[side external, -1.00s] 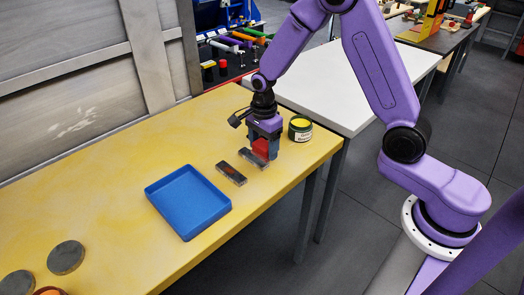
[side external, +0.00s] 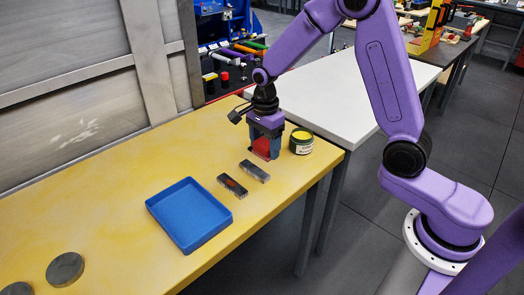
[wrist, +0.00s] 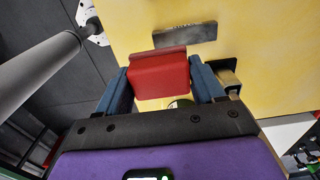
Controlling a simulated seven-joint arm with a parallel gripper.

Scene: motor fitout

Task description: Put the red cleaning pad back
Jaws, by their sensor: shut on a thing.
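The red cleaning pad (side external: 262,149) is a red block between the blue-grey fingers of my gripper (side external: 263,153). In the wrist view the pad (wrist: 160,76) fills the space between the two fingers of my gripper (wrist: 160,88), which is shut on it. Part of the can is hidden behind the pad in the wrist view.
Two dark metal blocks, one nearer the gripper (side external: 254,171) and one nearer the tray (side external: 232,186), lie on the yellow table (side external: 120,195). A blue tray (side external: 153,209) stands left of them. Grey discs (side external: 65,269) lie at the lower left. Table is clear behind the tray.

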